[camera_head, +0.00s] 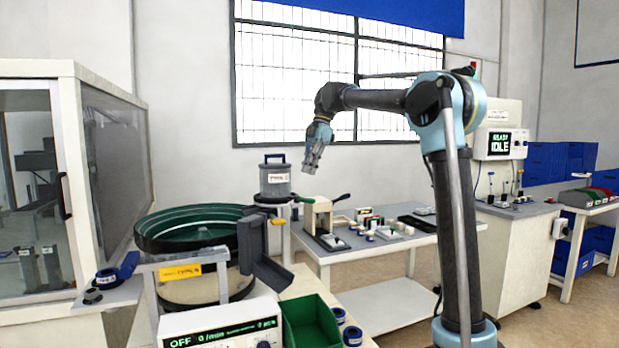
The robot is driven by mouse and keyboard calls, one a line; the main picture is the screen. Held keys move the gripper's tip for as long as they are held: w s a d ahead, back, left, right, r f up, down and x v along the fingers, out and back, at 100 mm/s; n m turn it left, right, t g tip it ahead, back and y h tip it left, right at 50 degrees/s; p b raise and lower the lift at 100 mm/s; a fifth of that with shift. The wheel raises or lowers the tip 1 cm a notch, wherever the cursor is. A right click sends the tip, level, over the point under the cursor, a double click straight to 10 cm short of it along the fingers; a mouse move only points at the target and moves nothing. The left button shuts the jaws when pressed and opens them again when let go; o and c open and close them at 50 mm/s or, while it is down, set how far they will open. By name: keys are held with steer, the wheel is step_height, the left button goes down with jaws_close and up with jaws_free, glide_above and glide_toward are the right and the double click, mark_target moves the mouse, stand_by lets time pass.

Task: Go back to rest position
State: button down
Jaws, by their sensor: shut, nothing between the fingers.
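My gripper (314,158) hangs from the end of my arm in the middle of the head view. It points down and a little left, in the air above the work table. Its fingers are shut with nothing seen between them. My arm reaches left from its column at the right, with the forearm about level. The grey canister (275,181) with a dark handle stands below and left of the gripper, apart from it.
A green bowl feeder (190,233) stands at the left, beside a glazed cabinet (112,165). A table (395,243) with small parts and a cream hand press (318,215) lies below the gripper. A green bin (310,322) and a control box (222,326) sit in front.

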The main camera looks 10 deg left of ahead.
stand_by(0.3)
steer(key=s+d+f+m+t, duration=0.1)
steer(key=s+d+f+m, duration=0.35)
steer(key=d, duration=0.35)
steer(key=s+d+f+m+t, duration=0.1)
steer(key=s+d+f+m, duration=0.35)
steer(key=d, duration=0.35)
steer(key=s+d+f+m+t, duration=0.1)
steer(key=s+d+f+m, duration=0.2)
steer(key=s+d+m, duration=0.45)
steer(key=s+d+f+m+t+h, duration=0.1)
steer(key=s+d+f+m, duration=0.4)
steer(key=f, duration=0.7)
steer(key=s+d+f+m+t+h, duration=0.1)
steer(key=s+d+f+m, duration=0.5)
steer(key=s+d+f, duration=0.3)
step_height(320, 180, down, 4)
steer(key=shift+s+d+r, duration=0.1)
steer(key=shift+s+d, duration=0.05)
steer(key=shift+s, duration=1.05)
